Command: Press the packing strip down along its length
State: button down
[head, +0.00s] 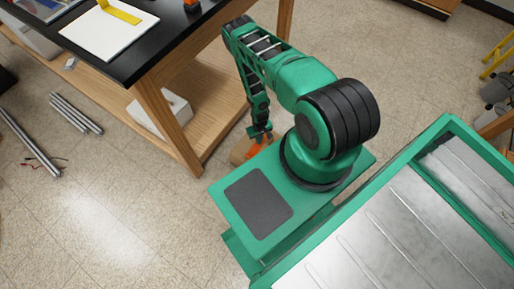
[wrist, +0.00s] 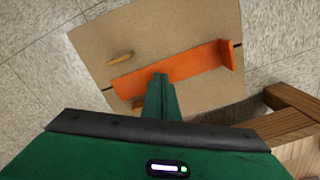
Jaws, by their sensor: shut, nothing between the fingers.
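In the wrist view a tan board (wrist: 100,50) lies below my gripper (wrist: 161,77). An orange strip (wrist: 185,65) runs across it, with a raised end at the right. Thin dark line ends show at the board's edges on both sides of the orange piece; I cannot tell which of these is the packing strip. My gripper is shut and empty, its tips over the orange strip's lower edge. I cannot tell whether they touch. In the head view my gripper (head: 262,132) is small, above the orange piece (head: 259,150) and the board (head: 240,152).
A small wooden peg (wrist: 120,58) lies on the board. A black-topped wooden workbench (head: 160,50) stands at upper left, its leg (head: 168,125) close to the board. Metal bars (head: 76,113) lie on the floor. Open tiled floor (head: 110,215) spreads at lower left.

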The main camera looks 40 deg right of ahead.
jog(key=shift+f, duration=0.55)
dwell(0.8)
jog(key=shift+r, duration=0.1)
jog(key=shift+r, duration=0.55)
jog(key=shift+d, duration=0.1)
jog(key=shift+w+d, duration=0.35)
jog(key=shift+d, duration=0.55)
jog(key=shift+w+d, duration=0.35)
jog(key=shift+d, duration=0.6)
jog(key=shift+w+d, duration=0.35)
jog(key=shift+d, duration=0.55)
jog(key=shift+f, duration=0.6)
